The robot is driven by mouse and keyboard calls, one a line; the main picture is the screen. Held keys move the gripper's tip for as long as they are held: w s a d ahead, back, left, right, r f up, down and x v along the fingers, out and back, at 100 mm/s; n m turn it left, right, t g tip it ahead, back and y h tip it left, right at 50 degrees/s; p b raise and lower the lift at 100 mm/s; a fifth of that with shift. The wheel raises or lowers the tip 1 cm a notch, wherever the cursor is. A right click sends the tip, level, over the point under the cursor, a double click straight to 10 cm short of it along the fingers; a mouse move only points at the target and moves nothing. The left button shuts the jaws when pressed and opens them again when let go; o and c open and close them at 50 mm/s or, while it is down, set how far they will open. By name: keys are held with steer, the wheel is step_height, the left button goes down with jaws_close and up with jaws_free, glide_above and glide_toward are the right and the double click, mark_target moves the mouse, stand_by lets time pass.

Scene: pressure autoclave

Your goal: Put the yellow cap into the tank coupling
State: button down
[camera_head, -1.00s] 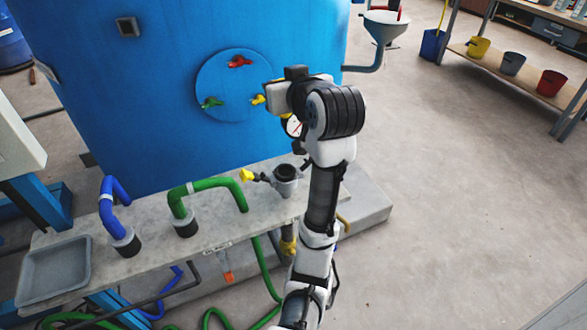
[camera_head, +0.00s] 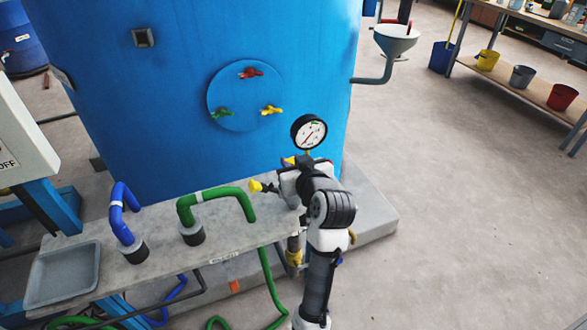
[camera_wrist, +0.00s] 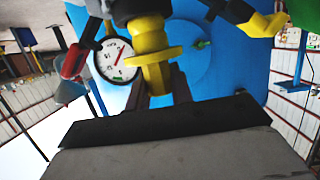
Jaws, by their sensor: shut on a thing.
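My gripper (camera_head: 292,172) is low over the right end of the grey bench, beside the tank. In the wrist view my gripper (camera_wrist: 158,88) is shut on the yellow cap (camera_wrist: 152,45), which has a wide flange. The cap's far end meets the black ring of the coupling (camera_wrist: 138,8) at the top edge of that view; how deep it sits I cannot tell. In the head view my gripper mostly hides the coupling, and a bit of yellow (camera_head: 289,160) shows at the gripper.
A pressure gauge (camera_head: 309,132) stands close behind my gripper. A yellow-handled valve (camera_head: 257,186) sticks out to its left. The blue tank (camera_head: 180,90) rises behind. Green (camera_head: 215,193) and blue (camera_head: 120,212) hoses and a grey tray (camera_head: 65,272) occupy the bench. Floor at right is open.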

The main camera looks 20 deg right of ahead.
steer(key=shift+f, duration=1.1)
steer(key=shift+f, duration=0.25)
steer(key=c, duration=1.2)
jaws_free()
steer(key=shift+c, duration=0.2)
